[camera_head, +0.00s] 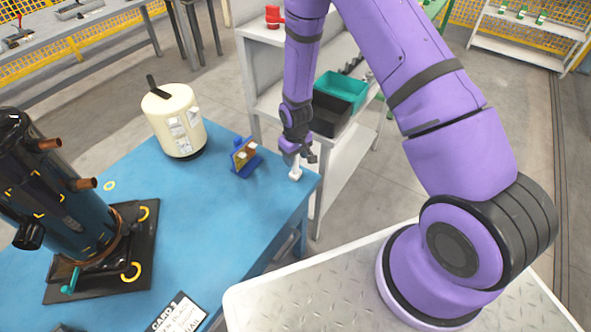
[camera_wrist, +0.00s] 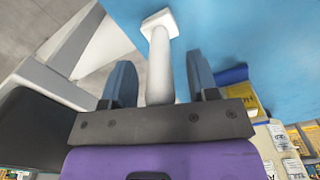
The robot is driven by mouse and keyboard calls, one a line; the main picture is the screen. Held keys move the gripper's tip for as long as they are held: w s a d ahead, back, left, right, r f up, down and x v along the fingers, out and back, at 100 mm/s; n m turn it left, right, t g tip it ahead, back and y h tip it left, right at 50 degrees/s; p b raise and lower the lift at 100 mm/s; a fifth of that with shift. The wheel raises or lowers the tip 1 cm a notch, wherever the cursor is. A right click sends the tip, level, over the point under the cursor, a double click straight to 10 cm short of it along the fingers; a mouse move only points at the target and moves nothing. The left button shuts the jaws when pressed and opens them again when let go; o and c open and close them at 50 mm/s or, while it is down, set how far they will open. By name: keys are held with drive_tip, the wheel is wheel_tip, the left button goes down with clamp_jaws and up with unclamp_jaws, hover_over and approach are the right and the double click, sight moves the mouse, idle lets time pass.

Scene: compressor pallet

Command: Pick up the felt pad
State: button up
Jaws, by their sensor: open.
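The post has a square white foot, which shows at the table's edge. The post also shows under my gripper in the head view (camera_head: 295,172). I cannot make out a separate felt pad; I cannot tell whether the white piece is it. The post's other end is hidden by my gripper.
A blue holder with a yellow-brown piece (camera_head: 244,157) stands just left of my gripper. A cream canister (camera_head: 174,121) and a dark compressor (camera_head: 70,205) stand farther left on the blue table (camera_head: 200,225). A grey shelf with bins (camera_head: 335,102) is behind.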

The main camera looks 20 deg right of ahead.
clamp_jaws()
drive_tip(key=shift+r, duration=0.15)
